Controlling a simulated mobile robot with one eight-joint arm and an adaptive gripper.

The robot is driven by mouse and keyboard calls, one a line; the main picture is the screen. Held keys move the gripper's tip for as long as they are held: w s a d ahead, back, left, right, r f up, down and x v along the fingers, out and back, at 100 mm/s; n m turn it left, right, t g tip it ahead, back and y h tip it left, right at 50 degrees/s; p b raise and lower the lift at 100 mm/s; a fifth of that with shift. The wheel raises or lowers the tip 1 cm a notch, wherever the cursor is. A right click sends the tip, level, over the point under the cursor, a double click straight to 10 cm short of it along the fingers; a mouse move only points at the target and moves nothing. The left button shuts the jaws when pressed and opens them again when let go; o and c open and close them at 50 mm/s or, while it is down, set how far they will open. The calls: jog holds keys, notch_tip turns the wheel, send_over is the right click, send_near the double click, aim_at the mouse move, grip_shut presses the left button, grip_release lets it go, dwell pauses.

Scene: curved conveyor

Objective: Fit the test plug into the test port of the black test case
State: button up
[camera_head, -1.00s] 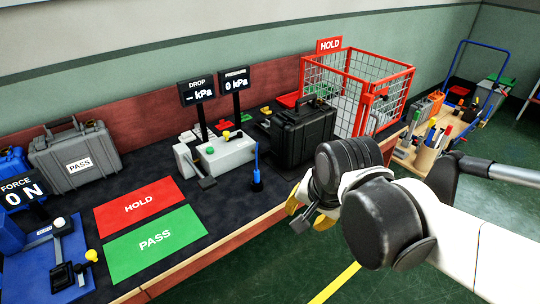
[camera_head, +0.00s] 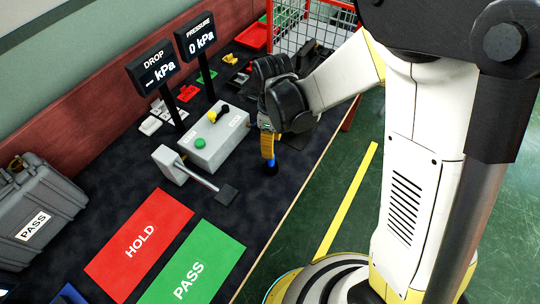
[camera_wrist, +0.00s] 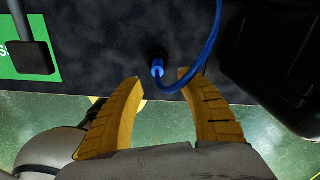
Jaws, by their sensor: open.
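The blue test plug (camera_wrist: 157,67) stands in a small round black holder on the dark bench top, and its blue hose (camera_wrist: 208,60) curves off and upward in the wrist view. My gripper (camera_wrist: 159,80) is open, with its yellow fingers on either side of the plug and their tips close to it; I cannot tell whether they touch. In the head view my gripper (camera_head: 268,158) points down over the plug (camera_head: 271,168), which is mostly hidden. The black test case (camera_wrist: 278,65) is close by on the right in the wrist view; its test port is not visible.
A grey test unit (camera_head: 215,138) with a lever arm (camera_head: 200,178) stands left of my gripper. Red HOLD (camera_head: 140,240) and green PASS (camera_head: 193,265) mats lie nearer. A grey case (camera_head: 40,210) is at left. The bench's front edge (camera_head: 305,188) runs close beside my gripper.

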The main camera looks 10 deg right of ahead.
aim_at(271, 162)
notch_tip(271, 162, down, 7)
jog(key=b, duration=0.3)
jog(key=shift+s+a+f, duration=0.1)
jog(key=shift+s, duration=0.05)
jog(key=shift+c, duration=0.5)
grip_shut()
